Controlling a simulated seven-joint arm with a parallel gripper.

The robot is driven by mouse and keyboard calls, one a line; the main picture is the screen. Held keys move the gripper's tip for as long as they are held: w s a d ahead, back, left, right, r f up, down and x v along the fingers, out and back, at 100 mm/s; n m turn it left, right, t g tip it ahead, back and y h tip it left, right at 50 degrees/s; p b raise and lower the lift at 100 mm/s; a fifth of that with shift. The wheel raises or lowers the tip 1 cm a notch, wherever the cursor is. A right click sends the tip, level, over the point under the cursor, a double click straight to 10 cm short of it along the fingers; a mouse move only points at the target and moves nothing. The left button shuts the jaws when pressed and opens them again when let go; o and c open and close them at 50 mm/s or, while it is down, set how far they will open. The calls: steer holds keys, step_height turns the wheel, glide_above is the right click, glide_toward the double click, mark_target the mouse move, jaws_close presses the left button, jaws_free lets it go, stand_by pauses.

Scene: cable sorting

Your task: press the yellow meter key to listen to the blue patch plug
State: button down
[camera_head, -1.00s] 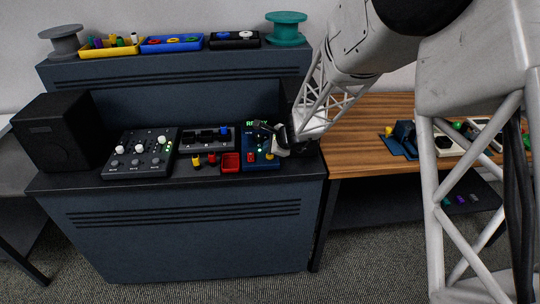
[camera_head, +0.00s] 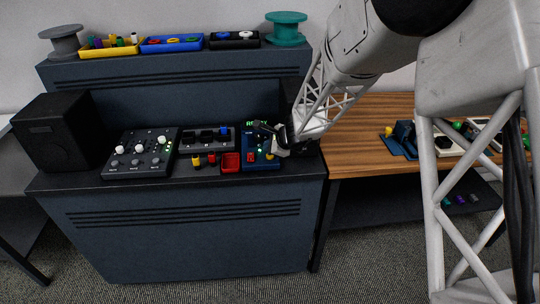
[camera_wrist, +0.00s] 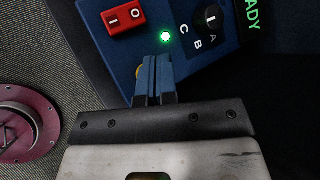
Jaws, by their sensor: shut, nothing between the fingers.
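The blue meter box (camera_head: 262,163) stands at the right end of the dark desk; its panel (camera_wrist: 190,62) fills the upper wrist view. It has a red rocker switch, a lit green lamp, a black knob marked A, B, C and green letters ending in "ADY". My gripper (camera_wrist: 156,60) is shut and empty, its fingertips over the panel. The yellow key (camera_wrist: 139,72) shows only as a sliver left of the fingers; I cannot tell whether they touch it. It also shows in the head view (camera_head: 270,156). A blue plug (camera_head: 224,131) sits in the black patch strip (camera_head: 200,145).
A speaker (camera_head: 50,135) is further left. Spools and bins line the shelf behind. A wooden table (camera_head: 355,150) adjoins at the right.

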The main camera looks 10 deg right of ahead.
steer(key=shift+f, duration=0.85)
stand_by(1.0)
steer(key=shift+r, duration=0.85)
steer(key=shift+r, duration=0.15)
stand_by(0.3)
steer(key=shift+r, duration=2.4)
steer(key=shift+s+r, duration=0.1)
